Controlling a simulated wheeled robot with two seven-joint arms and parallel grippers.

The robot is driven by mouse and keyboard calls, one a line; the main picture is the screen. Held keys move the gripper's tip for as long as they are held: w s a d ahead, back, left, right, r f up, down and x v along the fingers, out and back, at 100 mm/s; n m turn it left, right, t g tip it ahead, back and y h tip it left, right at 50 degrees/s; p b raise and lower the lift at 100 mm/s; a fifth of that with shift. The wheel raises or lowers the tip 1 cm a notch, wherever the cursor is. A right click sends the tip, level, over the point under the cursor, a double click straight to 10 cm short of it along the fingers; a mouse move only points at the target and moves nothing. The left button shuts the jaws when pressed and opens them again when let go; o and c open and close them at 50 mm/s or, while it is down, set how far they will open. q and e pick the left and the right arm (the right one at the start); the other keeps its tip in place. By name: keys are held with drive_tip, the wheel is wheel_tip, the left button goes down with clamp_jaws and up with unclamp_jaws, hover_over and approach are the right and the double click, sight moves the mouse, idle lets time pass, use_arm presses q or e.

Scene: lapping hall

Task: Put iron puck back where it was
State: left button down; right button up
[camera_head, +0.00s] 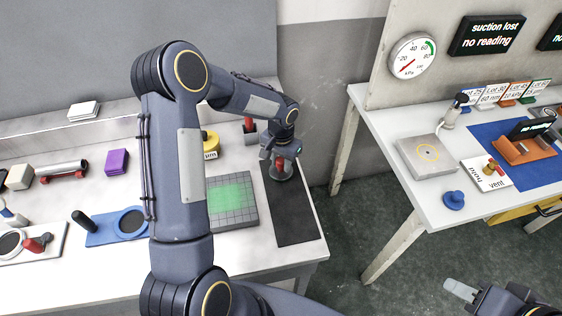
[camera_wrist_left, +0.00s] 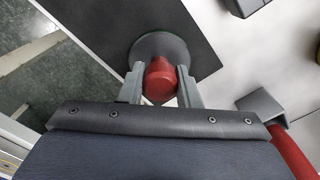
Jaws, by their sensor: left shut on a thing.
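The iron puck (camera_head: 284,173) is a grey disc with a red knob, at the back end of a black mat (camera_head: 292,216) on the left table. The puck also shows in the left wrist view (camera_wrist_left: 151,44), over the dark mat. My left gripper (camera_head: 280,158) is shut on its red knob (camera_wrist_left: 159,82), one finger on each side. Whether the puck touches the mat or is slightly lifted I cannot tell. My right gripper (camera_head: 464,291) shows only partly at the lower right, away from the puck, and its jaw opening is unclear.
A grey gridded plate (camera_head: 234,216) with a green patch lies left of the mat. A yellow object (camera_head: 209,141) and a red-topped grey block (camera_head: 250,132) stand behind. The right table (camera_head: 425,205) holds a gauge panel, blue mat and small parts.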

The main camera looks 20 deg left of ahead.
use_arm(q)
drive_tip(key=c, duration=1.1)
unclamp_jaws()
drive_tip(key=shift+f, duration=0.1)
drive_tip(key=shift+r+p, duration=0.4)
drive_tip(key=shift+r, duration=0.05)
wheel_tip(320, 180, up, 11)
drive_tip(key=p, duration=0.7)
wheel_tip(320, 180, up, 9)
drive_tip(key=t, duration=0.1)
hover_over(281, 160)
drive_tip(key=s+a, duration=0.1)
drive_tip(key=s, duration=0.4)
drive_tip(key=s+d+r+n+t+h, duration=0.1)
drive_tip(key=s+r, duration=0.1)
drive_tip(key=s, duration=0.5)
drive_tip(key=s+d+r+n+t+h, duration=0.1)
drive_tip(key=s+d+r+t, duration=0.1)
drive_tip(key=s, duration=0.5)
drive_tip(key=s+d+r+n+t+h, duration=0.1)
drive_tip(key=s+r, duration=0.2)
drive_tip(key=s, duration=0.4)
drive_tip(key=shift+s+d+r+t+h, duration=0.1)
drive_tip(key=shift+s+d+t+h, duration=0.2)
drive_tip(key=shift+s+d+h, duration=0.1)
